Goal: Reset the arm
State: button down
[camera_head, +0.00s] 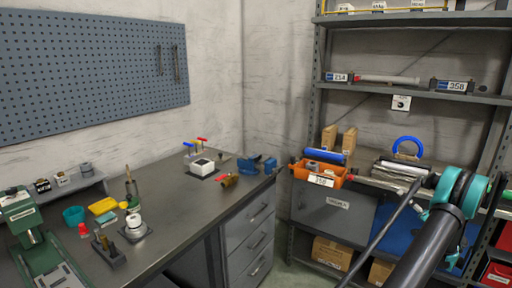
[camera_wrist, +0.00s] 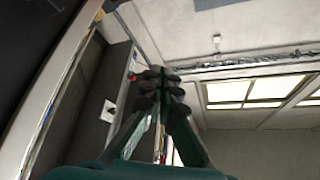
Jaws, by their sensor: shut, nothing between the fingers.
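My gripper (camera_wrist: 162,80) shows in the wrist view with its dark fingertips together and nothing between them. Its two teal-green fingers rise from the bottom edge. My arm (camera_head: 424,243) crosses the lower right of the head view, with teal joints in front of the shelving. I cannot make out my gripper in the head view.
The workbench (camera_head: 190,212) at left carries several tools. In the wrist view, a bright ceiling panel (camera_wrist: 262,91) is at right.

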jog(key=w+a+r+m+g+h, duration=0.1)
jog(key=w+a+g, duration=0.2)
jog(key=a, duration=0.9)
jog(key=w+a+r+m+g+h, duration=0.1)
jog(key=w+a+r+g, duration=0.2)
jog(key=a, duration=0.9)
jog(key=s+a+f+g+h, duration=0.25)
jog(key=s+a, duration=0.25)
jog(key=a, duration=0.3)
jog(key=s+a+f+g+h, duration=0.1)
jog(key=s+a+g, duration=0.25)
jog(key=a, duration=0.35)
jog(key=s+a+f+h, duration=0.1)
jog(key=s+f+h, duration=0.1)
jog(key=s, duration=0.7)
jog(key=s+a+f+g+h, duration=0.1)
jog(key=s+a+f+h, duration=0.1)
jog(key=s, duration=0.7)
jog(key=s+a+f+n+h, duration=0.1)
jog(key=s+f+h, duration=0.2)
jog(key=s, duration=0.6)
jog(key=shift+a+f+g+h, duration=0.2)
jog(key=shift+f+g+h, duration=0.2)
jog(key=shift+h, duration=0.65)
jog(key=shift+s, duration=0.1)
